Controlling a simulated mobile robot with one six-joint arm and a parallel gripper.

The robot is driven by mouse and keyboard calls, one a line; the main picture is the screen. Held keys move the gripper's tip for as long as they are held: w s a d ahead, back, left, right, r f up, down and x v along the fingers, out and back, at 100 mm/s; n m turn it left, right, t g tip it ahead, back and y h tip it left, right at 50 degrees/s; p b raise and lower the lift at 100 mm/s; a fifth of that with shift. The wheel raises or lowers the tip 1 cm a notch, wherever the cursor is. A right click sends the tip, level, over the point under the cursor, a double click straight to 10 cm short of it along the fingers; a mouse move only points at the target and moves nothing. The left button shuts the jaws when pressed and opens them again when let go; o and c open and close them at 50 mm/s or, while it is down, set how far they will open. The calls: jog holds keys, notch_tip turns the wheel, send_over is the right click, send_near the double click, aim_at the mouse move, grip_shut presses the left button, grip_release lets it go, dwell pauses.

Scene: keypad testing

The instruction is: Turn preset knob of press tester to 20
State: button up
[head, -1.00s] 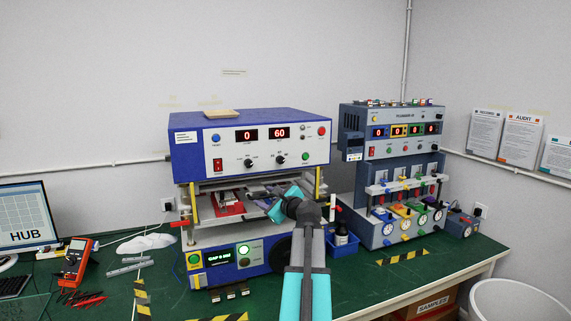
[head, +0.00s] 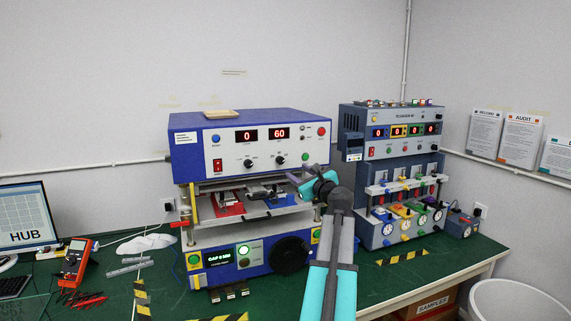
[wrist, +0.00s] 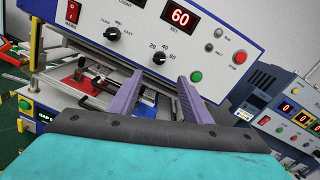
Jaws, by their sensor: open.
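The press tester (head: 250,122) is a blue box with a white front panel and red displays reading 0 and 60. My gripper (head: 294,182) is open and empty, just below and in front of the panel. In the wrist view its two purple fingers (wrist: 162,80) reach towards the 60-side knob, which shows between the tips, apart from them.
Below the panel is the press bay with a red fixture (head: 229,198) and a metal clamp. A green button (head: 305,157) and a red button (head: 322,131) are right of the knob. A multi-station tester (head: 392,150) stands to the right.

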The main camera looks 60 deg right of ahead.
aim_at(283, 163)
jog(key=p+x, duration=0.3)
jog(key=x, duration=0.9)
jog(key=shift+w+r+p, duration=0.15)
jog(key=shift+p, duration=0.25)
jog(key=shift+w+d, duration=0.3)
jog(key=shift+w, duration=0.2)
